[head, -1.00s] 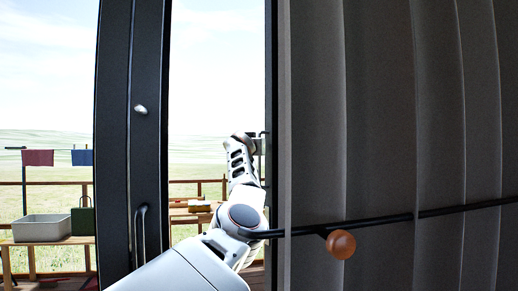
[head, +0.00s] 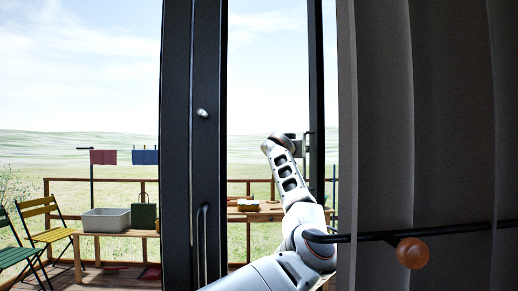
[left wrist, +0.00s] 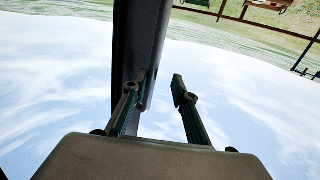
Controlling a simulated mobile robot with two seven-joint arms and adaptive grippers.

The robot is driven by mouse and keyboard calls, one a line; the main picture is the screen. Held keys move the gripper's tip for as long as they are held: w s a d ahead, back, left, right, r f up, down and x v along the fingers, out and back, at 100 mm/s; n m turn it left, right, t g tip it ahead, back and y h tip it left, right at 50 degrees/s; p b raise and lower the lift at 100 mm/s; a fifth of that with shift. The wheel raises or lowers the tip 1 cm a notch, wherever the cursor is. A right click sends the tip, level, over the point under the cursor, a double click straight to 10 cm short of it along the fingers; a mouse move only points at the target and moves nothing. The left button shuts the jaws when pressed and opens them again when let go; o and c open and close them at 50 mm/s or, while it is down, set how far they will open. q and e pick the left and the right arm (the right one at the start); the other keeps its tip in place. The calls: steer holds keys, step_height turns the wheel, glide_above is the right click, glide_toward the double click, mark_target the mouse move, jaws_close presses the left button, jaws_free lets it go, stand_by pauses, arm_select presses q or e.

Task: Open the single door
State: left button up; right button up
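In the head view a dark upright (head: 192,150) carries a small silver knob (head: 203,112) and a dark vertical handle (head: 201,245). To its right is a second dark upright (head: 316,100), with the outdoors showing between them. I cannot tell which of the two belongs to the single door. My left arm rises from the bottom, and its gripper (head: 298,140) is beside the second upright, at a small dark fitting. In the left wrist view the gripper's two fingers (left wrist: 158,108) are apart. A dark bar (left wrist: 140,45) runs behind the left finger; contact is unclear. My right gripper is out of view.
Grey curtains (head: 440,120) fill the right side, crossed by a black rod (head: 455,230) with a round wooden knob (head: 412,253). Outside are a railed deck, a bench with a grey tub (head: 106,220), and folding chairs (head: 45,222) at the left.

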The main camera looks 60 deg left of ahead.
arm_select(q)
steer(key=s+d+n+g+y, duration=0.2)
steer(key=s+d, duration=0.4)
steer(key=s, duration=0.6)
steer(key=s+d+n+g+y, duration=0.3)
steer(key=s+d, duration=0.3)
steer(key=s, duration=0.6)
steer(key=shift+s+r+g+p, duration=0.15)
steer(key=shift+r+g+p, duration=0.2)
steer(key=shift+g, duration=0.45)
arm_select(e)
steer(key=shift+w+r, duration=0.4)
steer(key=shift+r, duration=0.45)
arm_select(q)
steer(key=shift+d, duration=0.1)
